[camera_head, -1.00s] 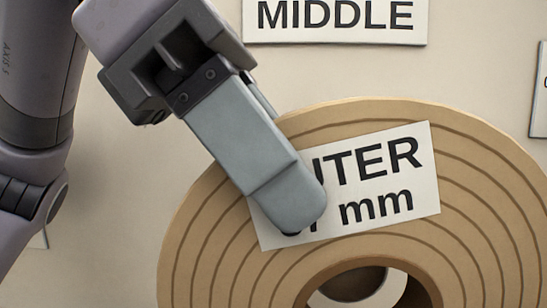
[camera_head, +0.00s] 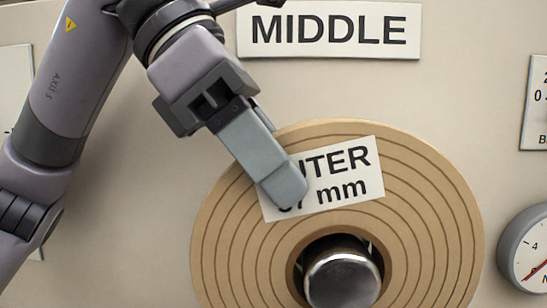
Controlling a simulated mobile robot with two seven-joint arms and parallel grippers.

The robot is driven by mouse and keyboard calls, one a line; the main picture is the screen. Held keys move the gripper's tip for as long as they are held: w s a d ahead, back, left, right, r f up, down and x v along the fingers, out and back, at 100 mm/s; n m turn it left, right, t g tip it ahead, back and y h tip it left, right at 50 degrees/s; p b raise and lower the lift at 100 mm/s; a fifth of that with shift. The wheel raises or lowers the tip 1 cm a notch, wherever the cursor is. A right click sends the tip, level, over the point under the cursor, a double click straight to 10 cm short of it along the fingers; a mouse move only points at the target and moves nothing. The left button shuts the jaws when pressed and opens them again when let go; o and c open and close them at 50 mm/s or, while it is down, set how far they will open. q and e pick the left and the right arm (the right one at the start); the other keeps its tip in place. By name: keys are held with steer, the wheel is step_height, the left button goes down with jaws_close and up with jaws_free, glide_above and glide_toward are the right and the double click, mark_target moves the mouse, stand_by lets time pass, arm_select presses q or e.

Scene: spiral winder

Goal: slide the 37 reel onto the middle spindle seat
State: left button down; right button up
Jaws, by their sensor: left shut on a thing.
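The tan ringed reel (camera_head: 435,220) hangs upright, its face toward me, with a white label reading "...UTER" and a partly covered number in mm. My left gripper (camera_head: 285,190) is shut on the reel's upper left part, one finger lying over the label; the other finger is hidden. The shiny round end of a metal spindle (camera_head: 343,280) shows inside the reel's bore, with a dark gap above it. How far the spindle reaches into the bore I cannot tell. A "MIDDLE" sign (camera_head: 330,30) is on the panel above. The right gripper is not in view.
A pale panel (camera_head: 470,100) stands behind the reel. A round gauge (camera_head: 527,255) and a white plate (camera_head: 537,105) are at the right edge. Another plate (camera_head: 17,90) is partly behind my left arm. The panel between reel and sign is clear.

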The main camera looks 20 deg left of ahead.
arm_select(q)
steer(key=shift+w+a+f+p, duration=0.1)
steer(key=shift+w+a+p, duration=0.1)
steer(key=shift+w, duration=0.5)
steer(key=shift+w+a+p, duration=0.1)
steer(key=shift+w+a, duration=0.1)
steer(key=shift+w, duration=0.45)
steer(key=shift+c, duration=2.4)
jaws_free()
steer(key=p+v, duration=0.1)
steer(key=v, duration=0.6)
